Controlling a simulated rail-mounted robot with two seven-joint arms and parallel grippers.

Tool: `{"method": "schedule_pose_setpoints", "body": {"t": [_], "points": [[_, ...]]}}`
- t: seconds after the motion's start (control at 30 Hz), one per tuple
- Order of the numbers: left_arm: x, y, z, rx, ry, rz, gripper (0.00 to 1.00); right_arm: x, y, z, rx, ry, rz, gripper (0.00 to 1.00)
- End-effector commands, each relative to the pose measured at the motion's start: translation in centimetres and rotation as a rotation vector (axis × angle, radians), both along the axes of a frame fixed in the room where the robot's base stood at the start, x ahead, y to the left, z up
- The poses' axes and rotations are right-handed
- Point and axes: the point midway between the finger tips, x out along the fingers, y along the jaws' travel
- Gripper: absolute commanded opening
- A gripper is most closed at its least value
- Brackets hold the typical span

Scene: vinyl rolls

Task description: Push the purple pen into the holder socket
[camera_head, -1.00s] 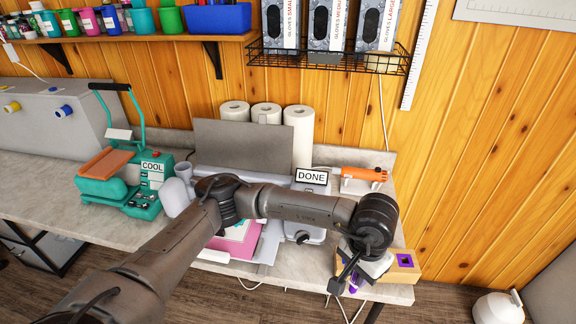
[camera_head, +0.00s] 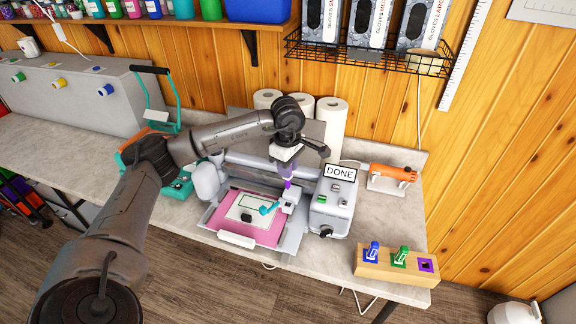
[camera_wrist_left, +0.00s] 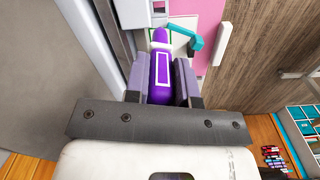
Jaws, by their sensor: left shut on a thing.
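The purple pen (camera_head: 289,169) is upright in my left gripper (camera_head: 285,156), over the cutting machine (camera_head: 332,208). My left gripper is shut on the pen; the wrist view shows the pen (camera_wrist_left: 160,85) between the two fingers (camera_wrist_left: 160,92). The pen's lower tip is just above or at the white carriage (camera_head: 288,200) of the machine; I cannot tell if it touches or has entered a socket. A teal arm-like part (camera_head: 268,209) sticks out left of the carriage. My right gripper is not in view.
A wooden pen block (camera_head: 397,275) at the front right holds a blue pen (camera_head: 373,251) and a green pen (camera_head: 401,255); its purple-rimmed slot (camera_head: 426,265) is empty. A pink mat (camera_head: 240,225) lies on the machine. Paper rolls (camera_head: 331,117) stand behind, below a wire shelf (camera_head: 365,53).

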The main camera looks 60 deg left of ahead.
Motion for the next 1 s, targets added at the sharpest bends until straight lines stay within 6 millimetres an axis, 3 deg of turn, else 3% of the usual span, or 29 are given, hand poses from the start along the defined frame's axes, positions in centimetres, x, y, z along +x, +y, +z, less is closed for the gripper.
{"method": "schedule_pose_setpoints", "body": {"t": [0.3, 1.0], "points": [[0.17, 0.11, 0.04, -0.001, 0.001, 0.251, 0.01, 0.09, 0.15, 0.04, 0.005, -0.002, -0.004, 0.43], [0.21, 0.02, -0.17, 0.001, 0.002, 0.268, 0.01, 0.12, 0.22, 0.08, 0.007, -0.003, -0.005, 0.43]]}}
